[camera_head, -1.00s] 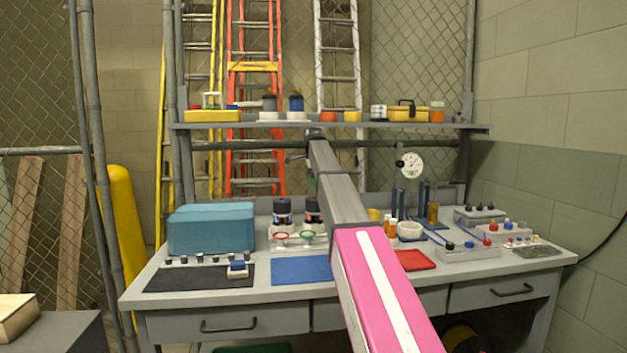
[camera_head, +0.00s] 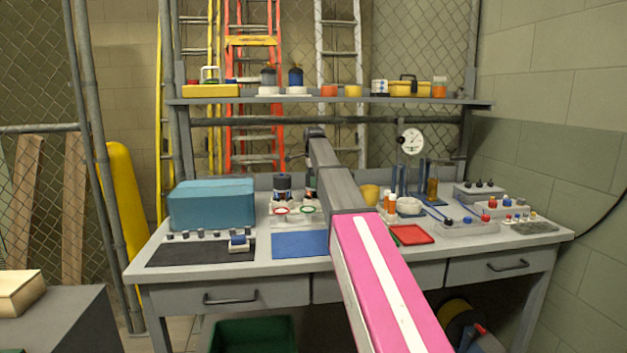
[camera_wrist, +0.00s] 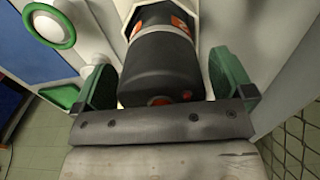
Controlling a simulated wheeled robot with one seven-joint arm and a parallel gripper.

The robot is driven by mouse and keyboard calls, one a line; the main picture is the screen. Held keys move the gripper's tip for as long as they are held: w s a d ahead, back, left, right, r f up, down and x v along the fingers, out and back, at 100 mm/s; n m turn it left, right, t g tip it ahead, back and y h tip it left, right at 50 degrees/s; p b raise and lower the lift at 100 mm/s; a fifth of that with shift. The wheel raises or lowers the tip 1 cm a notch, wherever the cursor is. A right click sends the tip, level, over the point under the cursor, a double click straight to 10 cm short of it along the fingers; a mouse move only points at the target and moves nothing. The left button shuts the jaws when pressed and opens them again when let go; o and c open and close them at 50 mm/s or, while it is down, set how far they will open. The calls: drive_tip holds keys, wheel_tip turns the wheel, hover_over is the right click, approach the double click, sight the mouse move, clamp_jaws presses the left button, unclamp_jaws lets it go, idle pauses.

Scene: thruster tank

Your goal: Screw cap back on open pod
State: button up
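Two dark pods with black tops stand side by side in a pale stand (camera_head: 297,224) on the bench. The left pod (camera_head: 283,184) shows clearly; the right pod (camera_head: 309,197) is partly behind my arm. A red ring and a green ring (camera_head: 307,210) mark the stand's front. In the wrist view, my gripper (camera_wrist: 164,83) has its green fingers apart, one on each side of a black-topped cylinder (camera_wrist: 160,70) with an orange and white band. Narrow gaps seem to show beside it; contact is unclear. Which pod is open, and any loose cap, I cannot make out.
A teal case (camera_head: 211,204) and a black mat (camera_head: 200,253) lie left. A blue mat (camera_head: 300,244) is in front of the stand. A red tray (camera_head: 411,235), bottles and switch boxes (camera_head: 467,226) fill the right. A shelf (camera_head: 330,101) crosses behind.

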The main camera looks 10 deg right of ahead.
drive_tip(key=c, duration=0.7)
drive_tip(key=shift+o, duration=0.5)
drive_tip(key=shift+c, duration=0.3)
drive_tip(key=m, duration=1.1)
drive_tip(key=shift+s+m, duration=0.1)
drive_tip(key=shift+m, duration=0.2)
